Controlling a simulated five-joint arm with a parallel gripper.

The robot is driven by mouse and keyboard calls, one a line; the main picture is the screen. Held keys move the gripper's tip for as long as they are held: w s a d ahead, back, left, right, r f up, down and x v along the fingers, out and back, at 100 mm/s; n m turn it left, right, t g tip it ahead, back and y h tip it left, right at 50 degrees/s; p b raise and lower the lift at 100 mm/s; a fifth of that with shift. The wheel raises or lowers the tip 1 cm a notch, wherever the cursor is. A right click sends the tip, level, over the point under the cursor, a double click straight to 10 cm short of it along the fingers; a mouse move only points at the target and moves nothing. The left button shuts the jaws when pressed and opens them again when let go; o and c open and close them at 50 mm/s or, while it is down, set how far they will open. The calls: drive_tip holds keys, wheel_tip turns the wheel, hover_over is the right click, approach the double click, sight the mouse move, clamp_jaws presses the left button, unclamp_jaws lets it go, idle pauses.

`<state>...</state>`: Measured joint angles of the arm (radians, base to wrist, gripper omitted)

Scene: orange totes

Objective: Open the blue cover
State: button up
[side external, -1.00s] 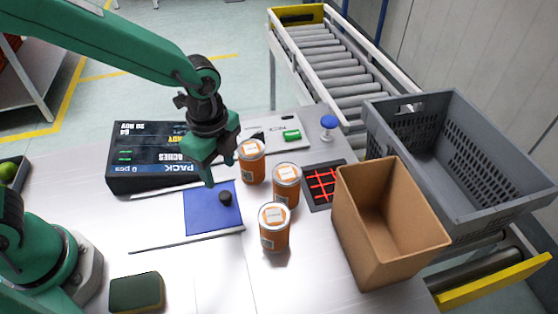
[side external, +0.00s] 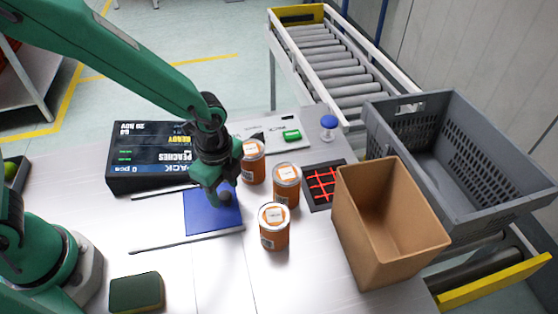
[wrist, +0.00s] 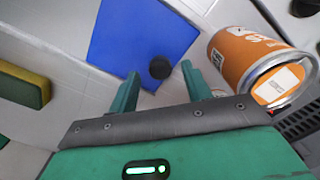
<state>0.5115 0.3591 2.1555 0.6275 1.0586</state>
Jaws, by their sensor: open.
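The blue cover (side external: 200,217) is a flat square panel lying between two thin dark rails on the table. A round black knob (side external: 225,197) stands on it near its right side. My gripper (side external: 215,199) is low over the cover at the knob. In the wrist view the blue cover (wrist: 125,40) fills the upper middle, and its knob (wrist: 160,67) shows between and just beyond the fingertips of my gripper (wrist: 160,75). The fingers are apart and neither visibly touches the knob.
Orange-labelled cans (side external: 274,227) stand close to the right of the cover. A black box (side external: 145,160) lies behind it. A green sponge (side external: 137,292) is in front. A brown bin (side external: 385,235) and grey tote (side external: 470,150) stand at right. The table's front middle is clear.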

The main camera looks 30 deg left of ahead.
drive_tip(key=shift+f, duration=0.65)
clamp_jaws()
drive_tip(key=shift+s+a, duration=3.9)
drive_tip(key=shift+a, duration=0.1)
unclamp_jaws()
drive_tip(key=shift+r, duration=0.15)
wheel_tip(320, 180, up, 8)
drive_tip(key=shift+f, duration=0.2)
